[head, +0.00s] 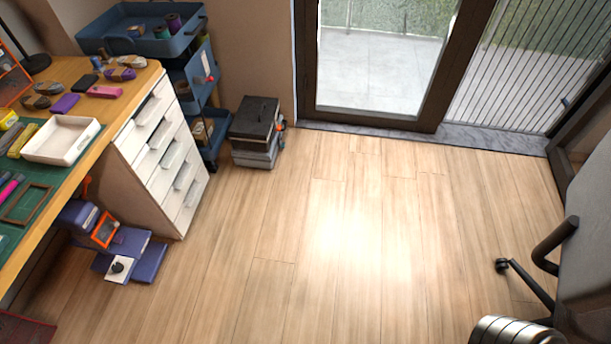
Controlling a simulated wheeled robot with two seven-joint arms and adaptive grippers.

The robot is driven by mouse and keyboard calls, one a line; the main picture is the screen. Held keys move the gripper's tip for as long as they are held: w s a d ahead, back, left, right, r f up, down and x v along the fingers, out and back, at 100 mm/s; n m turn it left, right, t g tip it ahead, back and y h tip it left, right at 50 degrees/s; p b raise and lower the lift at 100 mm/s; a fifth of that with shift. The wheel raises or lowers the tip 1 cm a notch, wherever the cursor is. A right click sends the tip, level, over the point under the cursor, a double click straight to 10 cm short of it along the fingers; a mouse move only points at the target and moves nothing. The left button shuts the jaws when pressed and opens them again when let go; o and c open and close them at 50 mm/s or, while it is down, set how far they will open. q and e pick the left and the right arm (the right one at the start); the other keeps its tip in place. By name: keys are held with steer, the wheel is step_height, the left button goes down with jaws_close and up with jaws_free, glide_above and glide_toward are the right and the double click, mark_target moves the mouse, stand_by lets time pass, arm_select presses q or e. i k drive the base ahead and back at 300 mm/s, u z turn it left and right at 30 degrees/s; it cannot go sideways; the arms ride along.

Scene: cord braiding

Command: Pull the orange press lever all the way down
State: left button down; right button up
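Neither of my grippers is in view. The workbench (100,140) runs along the left edge and is cut off by the frame. Another orange-edged piece (13,82) stands on the bench at the far left, partly cut off.
A white tray (62,139) and small tools lie on the bench, above a white drawer unit (163,140). A blue cart (205,80) and dark cases (255,130) stand behind. A chair (585,270) is at right. The wooden floor (340,230) between is clear.

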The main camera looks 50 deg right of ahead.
mark_target(87, 178)
steer(key=u, duration=0.35)
steer(key=i, duration=0.3)
steer(key=u, duration=1.15)
steer(key=i, duration=1.35)
steer(key=z, duration=0.75)
steer(key=i, duration=0.5)
steer(key=z, duration=0.5)
